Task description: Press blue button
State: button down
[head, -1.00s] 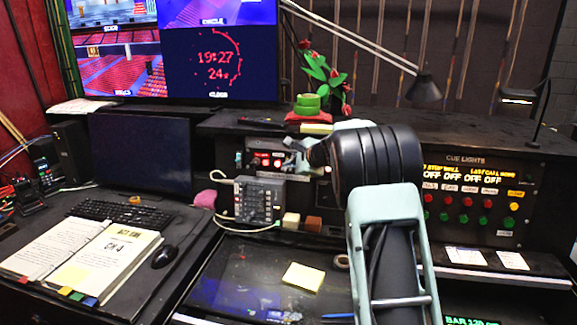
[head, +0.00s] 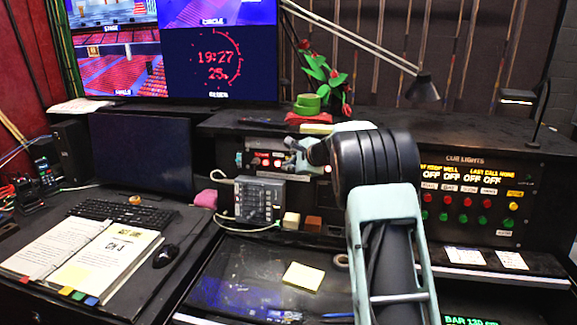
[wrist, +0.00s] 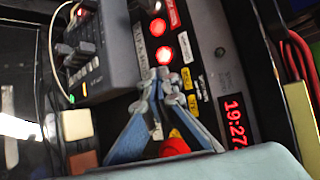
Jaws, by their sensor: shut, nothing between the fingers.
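My gripper (head: 291,142) is shut and empty in front of a small dark panel (head: 249,159) with red-lit round buttons, below the monitors. In the wrist view its blue-grey fingers (wrist: 163,80) meet over this panel, just below a lit red button (wrist: 164,55). A red rounded thing (wrist: 174,146) shows between the fingers. I cannot make out a blue button in either view; my fingers cover part of the panel. I cannot tell whether they touch it.
A grey keypad box (head: 259,200) with a cable stands close by. A white block (head: 291,220) and a brown block (head: 313,223) sit beside it. The cue lights panel (head: 470,160) with red and green buttons is at the right. A lamp (head: 423,88) stands behind.

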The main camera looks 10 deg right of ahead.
dwell(0.4)
jog(key=shift+s+a+b, duration=0.25)
jog(key=shift+s+b, duration=0.45)
jog(key=s+b, duration=0.1)
jog(key=s+a+b, duration=0.1)
jog(key=s, duration=0.1)
jog(key=s+a+r, duration=0.1)
jog(key=shift+s+b, duration=0.3)
jog(key=shift+b, duration=0.1)
jog(key=shift+f, duration=0.15)
